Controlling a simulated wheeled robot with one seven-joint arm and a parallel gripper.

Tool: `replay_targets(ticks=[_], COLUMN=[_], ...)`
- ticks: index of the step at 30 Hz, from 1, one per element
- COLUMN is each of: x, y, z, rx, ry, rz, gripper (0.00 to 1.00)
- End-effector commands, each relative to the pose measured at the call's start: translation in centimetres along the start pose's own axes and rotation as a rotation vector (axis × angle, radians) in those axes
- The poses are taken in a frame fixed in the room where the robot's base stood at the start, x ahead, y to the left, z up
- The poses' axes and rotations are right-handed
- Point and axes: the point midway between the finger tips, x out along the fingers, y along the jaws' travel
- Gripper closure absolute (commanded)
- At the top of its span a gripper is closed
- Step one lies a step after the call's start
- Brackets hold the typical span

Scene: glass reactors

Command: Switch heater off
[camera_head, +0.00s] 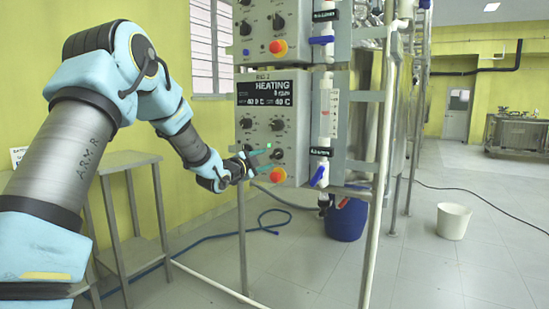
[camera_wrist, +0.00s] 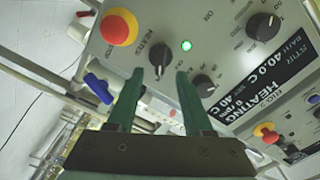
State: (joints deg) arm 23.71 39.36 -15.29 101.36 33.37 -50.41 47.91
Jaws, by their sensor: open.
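The grey control box (camera_head: 270,118) of rig 2 is in the middle of the head view. Its display (camera_head: 265,93) reads HEATING, 0 rpm and 40 C. A green lamp (camera_wrist: 186,45) on its panel is lit. In the head view my gripper (camera_head: 257,161) is at the lower panel.
A red and yellow emergency button (camera_wrist: 119,27) is close to the knob, and another black knob (camera_wrist: 204,86) is just right of my right finger. A blue-handled valve (camera_head: 319,176) and metal frame posts (camera_head: 382,130) stand right of the box. A metal stand (camera_head: 130,160) is at the left.

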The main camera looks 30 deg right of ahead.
Motion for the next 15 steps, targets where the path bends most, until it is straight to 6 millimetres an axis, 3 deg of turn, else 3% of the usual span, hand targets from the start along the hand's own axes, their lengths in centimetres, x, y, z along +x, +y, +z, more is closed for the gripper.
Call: replay_targets(ticks=[6, 15], x=[3.8, 5.6], y=[0.0, 0.0], z=[0.0, 0.1], rx=[-0.002, -0.001], ry=[-0.001, -0.002], rz=[0.0, 0.001], gripper=[0.49, 0.49])
